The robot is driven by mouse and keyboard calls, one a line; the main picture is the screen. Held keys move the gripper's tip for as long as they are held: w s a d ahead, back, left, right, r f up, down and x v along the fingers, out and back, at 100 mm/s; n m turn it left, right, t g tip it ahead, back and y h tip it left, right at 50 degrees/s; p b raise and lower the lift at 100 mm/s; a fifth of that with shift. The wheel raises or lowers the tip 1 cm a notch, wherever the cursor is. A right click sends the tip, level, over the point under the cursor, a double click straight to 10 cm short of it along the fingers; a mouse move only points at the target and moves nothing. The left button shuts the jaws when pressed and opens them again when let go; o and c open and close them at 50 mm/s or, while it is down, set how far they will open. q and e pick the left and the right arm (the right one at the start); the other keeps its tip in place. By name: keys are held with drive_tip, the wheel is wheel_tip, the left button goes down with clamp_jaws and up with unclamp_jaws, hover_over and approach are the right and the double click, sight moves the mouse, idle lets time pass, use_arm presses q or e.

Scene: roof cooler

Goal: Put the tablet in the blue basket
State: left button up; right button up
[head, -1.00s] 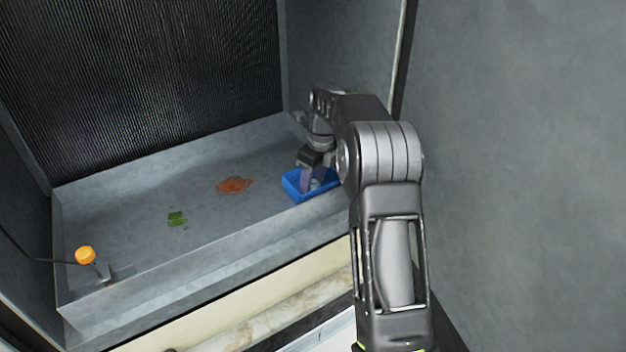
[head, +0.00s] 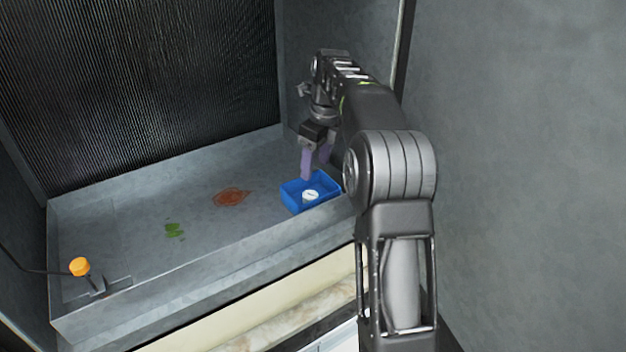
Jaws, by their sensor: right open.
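The blue basket (head: 293,201) sits at the right end of the grey tray, near its front edge. The tablet (head: 310,195), a small white round disc, lies inside the basket. My right gripper (head: 311,177) is open and empty, with its purple fingers above the back part of the basket, apart from the tablet. My left gripper is not in view.
The grey tray (head: 130,225) holds a brown-orange patch (head: 231,198), green leaves (head: 174,230) and an orange-topped float (head: 80,267) on an arm at the left. A dark ribbed panel (head: 140,80) stands behind. A grey wall (head: 530,150) is at the right.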

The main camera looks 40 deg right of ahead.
drive_tip(key=shift+s+r, duration=0.2)
drive_tip(key=shift+r, duration=1)
idle(1.0)
